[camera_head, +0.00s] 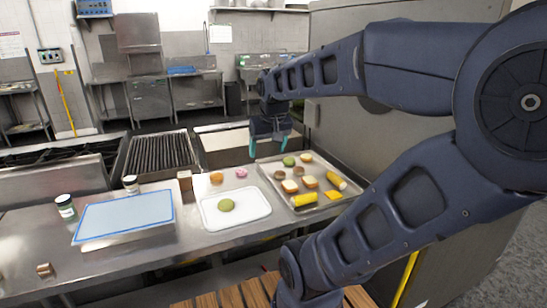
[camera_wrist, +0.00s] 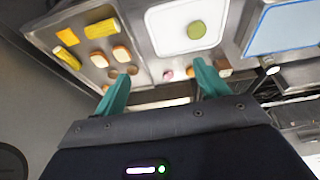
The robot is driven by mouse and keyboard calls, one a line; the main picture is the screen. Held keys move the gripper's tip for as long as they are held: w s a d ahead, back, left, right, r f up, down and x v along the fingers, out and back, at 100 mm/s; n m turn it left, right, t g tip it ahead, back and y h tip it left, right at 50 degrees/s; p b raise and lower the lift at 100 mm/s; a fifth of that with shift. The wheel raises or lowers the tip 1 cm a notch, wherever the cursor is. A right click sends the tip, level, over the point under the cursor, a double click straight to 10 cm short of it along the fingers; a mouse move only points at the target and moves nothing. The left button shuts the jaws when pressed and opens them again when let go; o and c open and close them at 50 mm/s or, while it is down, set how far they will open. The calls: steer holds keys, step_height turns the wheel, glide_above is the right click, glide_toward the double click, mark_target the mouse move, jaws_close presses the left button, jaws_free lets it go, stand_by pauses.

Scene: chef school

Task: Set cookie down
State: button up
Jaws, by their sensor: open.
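A round green cookie-like piece (camera_head: 226,204) lies flat on a white tray (camera_head: 252,214) on the steel counter. In the wrist view this green piece (camera_wrist: 195,29) is on the same white tray (camera_wrist: 160,42), above and beyond my fingertips. My gripper (camera_head: 269,150) hangs above the counter's back side, between the white tray and the metal tray in the picture. Its teal fingers are apart with nothing between them, as the wrist view also shows (camera_wrist: 160,82). I cannot tell for sure which round piece is the named cookie.
A metal tray (camera_head: 320,168) on the right holds buns, yellow pieces and another green round piece (camera_head: 289,161). A blue-edged board (camera_head: 125,215), jars (camera_head: 66,207) and a grill (camera_head: 160,152) are on the left. A pink piece (camera_head: 241,172) and an orange piece (camera_head: 216,177) lie behind the white tray.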

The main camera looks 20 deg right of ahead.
steer(key=s, duration=0.2)
steer(key=s+f, duration=0.1)
steer(key=s, duration=0.1)
steer(key=shift+s, duration=0.3)
